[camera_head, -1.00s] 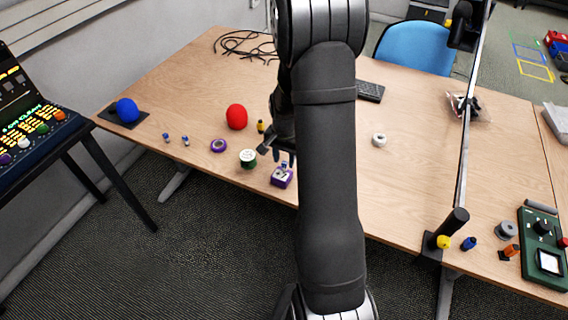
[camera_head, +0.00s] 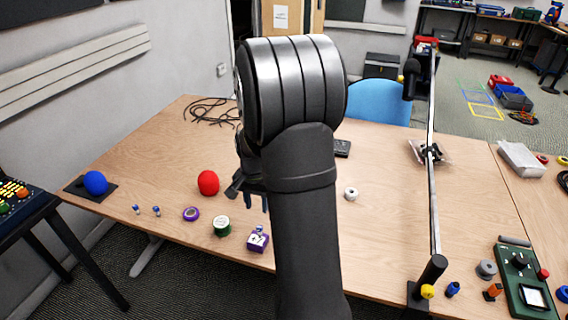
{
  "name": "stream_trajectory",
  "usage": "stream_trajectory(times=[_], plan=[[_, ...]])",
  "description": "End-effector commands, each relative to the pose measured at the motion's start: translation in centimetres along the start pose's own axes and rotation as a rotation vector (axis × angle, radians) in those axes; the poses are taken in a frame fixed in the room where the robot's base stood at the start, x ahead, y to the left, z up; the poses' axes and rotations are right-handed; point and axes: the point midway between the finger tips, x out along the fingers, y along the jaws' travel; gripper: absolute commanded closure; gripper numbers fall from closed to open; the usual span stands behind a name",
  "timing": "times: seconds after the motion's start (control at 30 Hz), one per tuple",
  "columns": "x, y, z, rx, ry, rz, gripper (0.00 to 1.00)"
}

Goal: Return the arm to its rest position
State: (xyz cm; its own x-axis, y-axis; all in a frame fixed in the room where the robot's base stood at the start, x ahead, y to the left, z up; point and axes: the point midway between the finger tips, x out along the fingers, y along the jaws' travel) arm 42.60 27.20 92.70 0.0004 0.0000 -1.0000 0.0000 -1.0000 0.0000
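My arm rises through the middle of the head view and covers part of the table (camera_head: 390,215). My gripper (camera_head: 240,193) shows only in part, to the left of my arm's upper joint.
A purple box (camera_head: 258,240) stands close below the gripper. A purple tape roll (camera_head: 191,214), a blue ball (camera_head: 95,183) and a white roll (camera_head: 351,193) lie on the table. An upright pole (camera_head: 432,170) stands at right. Black cables (camera_head: 208,108) lie at the back.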

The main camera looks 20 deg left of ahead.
Motion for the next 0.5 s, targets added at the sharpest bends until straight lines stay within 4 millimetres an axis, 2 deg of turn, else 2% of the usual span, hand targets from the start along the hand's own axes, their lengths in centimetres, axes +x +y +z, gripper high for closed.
stream_trajectory(times=[0.17, 0.5], plan=[[2.3, 0.0, 0.1, 0.0, -0.004, 0.002, 0.64], [8.9, 0.1, 0.1, 0.0, -0.004, 0.002, 0.64]])
